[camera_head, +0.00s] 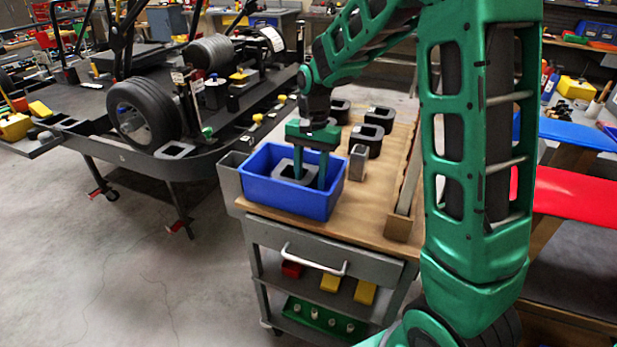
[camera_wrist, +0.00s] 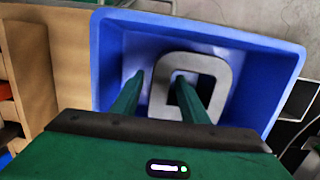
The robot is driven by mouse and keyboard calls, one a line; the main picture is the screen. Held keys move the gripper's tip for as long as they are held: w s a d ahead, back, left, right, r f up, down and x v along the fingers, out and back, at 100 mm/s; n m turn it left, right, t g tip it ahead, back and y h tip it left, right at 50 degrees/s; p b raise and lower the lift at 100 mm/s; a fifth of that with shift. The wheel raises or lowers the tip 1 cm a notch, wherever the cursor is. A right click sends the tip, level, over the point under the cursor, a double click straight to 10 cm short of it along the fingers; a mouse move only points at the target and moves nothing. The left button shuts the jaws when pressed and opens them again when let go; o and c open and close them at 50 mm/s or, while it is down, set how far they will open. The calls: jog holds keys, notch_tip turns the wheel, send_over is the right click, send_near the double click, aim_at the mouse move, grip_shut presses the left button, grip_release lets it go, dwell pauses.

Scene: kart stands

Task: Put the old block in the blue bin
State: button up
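A grey square block with a square hole (camera_head: 283,171) is inside the blue bin (camera_head: 290,203), which stands at the near left of the wooden-topped cart. The block also shows in the wrist view (camera_wrist: 222,72), inside the bin's walls (camera_wrist: 262,38). My gripper (camera_head: 311,182) reaches down into the bin. In the wrist view its fingers (camera_wrist: 160,76) stand apart on either side of one block wall, one finger over the hole and one outside it. A blue gap shows between the outer finger and the block. Whether the block rests fully on the bin floor is hard to tell.
Several dark blocks with holes (camera_head: 367,139) and a small grey piece (camera_head: 358,162) stand behind the bin on the cart top (camera_head: 357,214). A kart on a stand (camera_head: 144,112) is at the left. Red (camera_head: 575,196) and blue (camera_head: 580,133) panels lie at the right.

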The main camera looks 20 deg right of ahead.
notch_tip(320, 180, up, 12)
jog(key=w+d, duration=0.1)
dwell(0.7)
dwell(0.4)
